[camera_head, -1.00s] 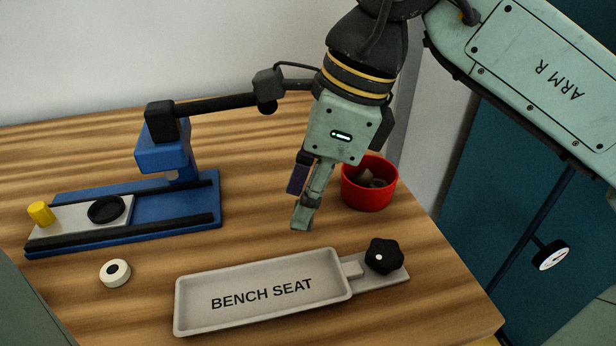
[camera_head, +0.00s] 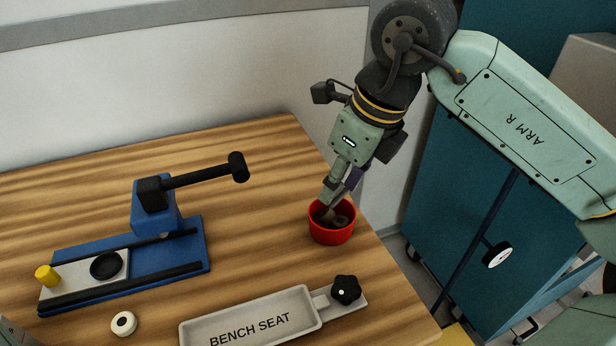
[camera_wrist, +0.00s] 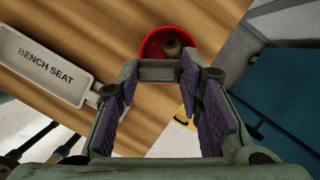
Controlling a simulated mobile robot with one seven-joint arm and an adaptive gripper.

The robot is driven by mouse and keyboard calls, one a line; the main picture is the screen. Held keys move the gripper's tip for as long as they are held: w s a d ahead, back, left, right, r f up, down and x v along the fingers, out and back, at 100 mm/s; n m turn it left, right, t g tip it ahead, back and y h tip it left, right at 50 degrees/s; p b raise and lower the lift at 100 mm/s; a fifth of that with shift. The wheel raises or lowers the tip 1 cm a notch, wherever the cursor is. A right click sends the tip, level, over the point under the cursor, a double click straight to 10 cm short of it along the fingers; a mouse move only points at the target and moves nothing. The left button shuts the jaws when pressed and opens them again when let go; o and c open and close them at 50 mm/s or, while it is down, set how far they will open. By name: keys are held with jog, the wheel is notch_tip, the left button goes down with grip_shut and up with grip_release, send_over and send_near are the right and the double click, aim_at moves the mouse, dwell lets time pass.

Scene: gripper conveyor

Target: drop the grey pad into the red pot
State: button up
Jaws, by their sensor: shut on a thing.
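The red pot (camera_head: 332,236) stands near the table's right edge, with dark ring-like pieces inside. My gripper (camera_head: 333,196) points down at the pot, its fingertips over the opening and overlapping the rim in the head view. In the wrist view my gripper (camera_wrist: 160,78) has its purple-lined fingers spread apart, shut on the grey pad (camera_wrist: 159,70), which spans between the tips. The red pot (camera_wrist: 149,46) shows just beyond the pad, with a brownish round piece in it. In the head view the pad is hard to tell from the fingers.
The bench seat tray (camera_head: 250,330) with a black knob (camera_head: 346,290) lies in front of the pot. A blue press (camera_head: 195,255) with a black lever and a white ring (camera_head: 123,323) are at left. A teal cabinet (camera_head: 440,190) stands beyond the table's right edge.

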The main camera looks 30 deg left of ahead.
jog(key=shift+w+d+r+m+p, duration=0.45)
jog(key=shift+w+m, duration=0.15)
jog(key=shift+w, duration=0.1)
jog(key=shift+w+f, duration=0.1)
jog(key=shift+f, duration=0.1)
jog(key=shift+f+b, duration=1.45)
jog(key=shift+f, duration=1.5)
jog(key=o, duration=0.9)
jog(key=shift+d+r, duration=0.1)
jog(key=shift+r, duration=0.05)
jog(key=v, duration=1.1)
jog(key=shift+s+r, duration=0.2)
jog(key=shift+r, duration=0.2)
